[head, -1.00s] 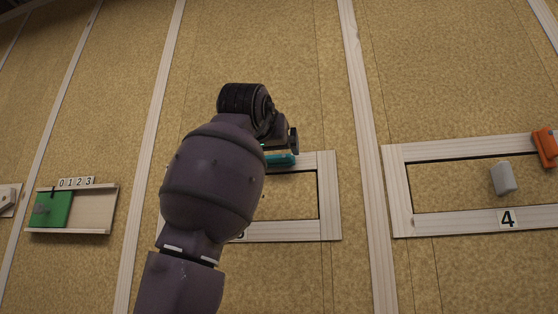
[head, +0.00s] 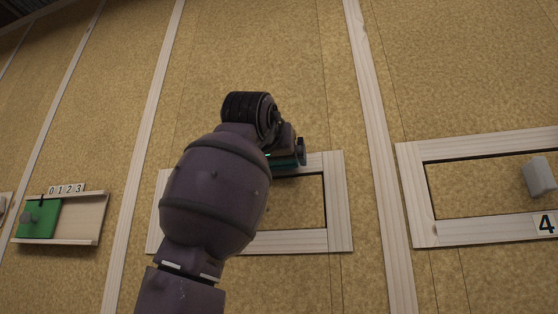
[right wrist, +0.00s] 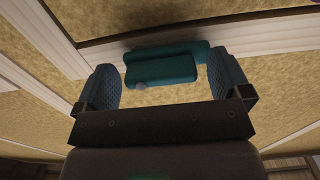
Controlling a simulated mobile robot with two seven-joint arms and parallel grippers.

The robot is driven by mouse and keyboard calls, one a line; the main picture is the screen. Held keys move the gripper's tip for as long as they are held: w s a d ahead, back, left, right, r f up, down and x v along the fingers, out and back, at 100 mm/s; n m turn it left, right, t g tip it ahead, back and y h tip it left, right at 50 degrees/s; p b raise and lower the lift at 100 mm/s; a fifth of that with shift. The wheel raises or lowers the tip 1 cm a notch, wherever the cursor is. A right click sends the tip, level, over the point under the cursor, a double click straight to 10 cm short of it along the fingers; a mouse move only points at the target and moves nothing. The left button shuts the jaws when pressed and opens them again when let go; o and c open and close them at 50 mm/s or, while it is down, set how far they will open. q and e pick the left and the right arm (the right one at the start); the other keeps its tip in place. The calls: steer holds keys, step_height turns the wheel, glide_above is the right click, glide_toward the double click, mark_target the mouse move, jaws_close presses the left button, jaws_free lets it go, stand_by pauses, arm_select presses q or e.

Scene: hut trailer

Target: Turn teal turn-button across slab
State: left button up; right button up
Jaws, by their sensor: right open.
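The teal turn-button (right wrist: 160,68) is a rounded bar. In the right wrist view it lies lengthwise between the two finger pads of my open right gripper (right wrist: 163,80), with a gap at the near bar's left end. The gripper is not shut on it. In the head view my right gripper (head: 288,150) is at the top rail of the middle wooden frame (head: 338,205), and only a strip of teal (head: 288,164) shows below it. The slab (head: 300,200) inside that frame is partly hidden by my right arm. My left gripper is not in view.
At the left a green slider (head: 40,220) sits in a tray under a 0 1 2 3 strip (head: 66,189). Pale vertical battens cross the wall.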

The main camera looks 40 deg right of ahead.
steer(key=shift+s+a, duration=0.1)
steer(key=shift+a, duration=0.05)
steer(key=shift+c, duration=0.8)
steer(key=c, duration=0.8)
